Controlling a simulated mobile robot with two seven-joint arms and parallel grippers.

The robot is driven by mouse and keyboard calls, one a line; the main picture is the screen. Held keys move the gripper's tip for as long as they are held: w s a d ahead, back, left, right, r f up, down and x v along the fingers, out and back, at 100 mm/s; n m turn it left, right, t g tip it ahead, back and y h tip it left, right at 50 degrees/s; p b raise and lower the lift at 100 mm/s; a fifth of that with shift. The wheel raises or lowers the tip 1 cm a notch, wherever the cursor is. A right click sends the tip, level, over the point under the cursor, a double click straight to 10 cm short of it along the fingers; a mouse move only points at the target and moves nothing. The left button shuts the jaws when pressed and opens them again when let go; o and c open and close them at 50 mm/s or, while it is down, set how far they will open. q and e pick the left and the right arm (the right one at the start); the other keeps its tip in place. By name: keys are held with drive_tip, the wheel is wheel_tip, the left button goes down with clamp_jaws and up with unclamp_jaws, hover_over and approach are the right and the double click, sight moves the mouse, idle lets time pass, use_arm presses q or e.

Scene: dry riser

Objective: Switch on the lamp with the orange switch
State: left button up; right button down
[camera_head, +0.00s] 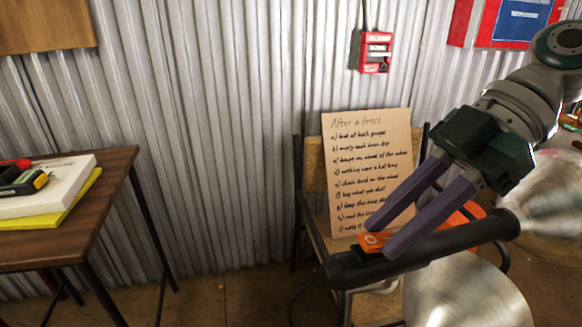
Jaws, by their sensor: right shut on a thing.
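The lamp has a black bar (440,243) with a large silvery metal shade (465,295) below it and another shade (550,192) at the right. An orange switch (372,241) with a pale ring mark sits on top of the bar near its left end. Orange also shows to the right of the fingers. My right gripper (380,238) comes in from the upper right, with its two purple fingers down at the switch, shut on it. The fingers hide part of the switch. Whether the lamp is lit cannot be told. My left gripper is not in view.
A chair (312,160) behind the lamp holds a handwritten cardboard sign (350,150). A wooden table (112,185) at left bears books and a yellow-black device. A red call box (376,52) hangs on the corrugated wall. Floor between table and chair is clear.

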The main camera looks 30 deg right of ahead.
sight(444, 236)
drive_tip(key=c, duration=0.7)
unclamp_jaws()
drive_tip(key=p+v, duration=0.1)
drive_tip(key=v, duration=0.9)
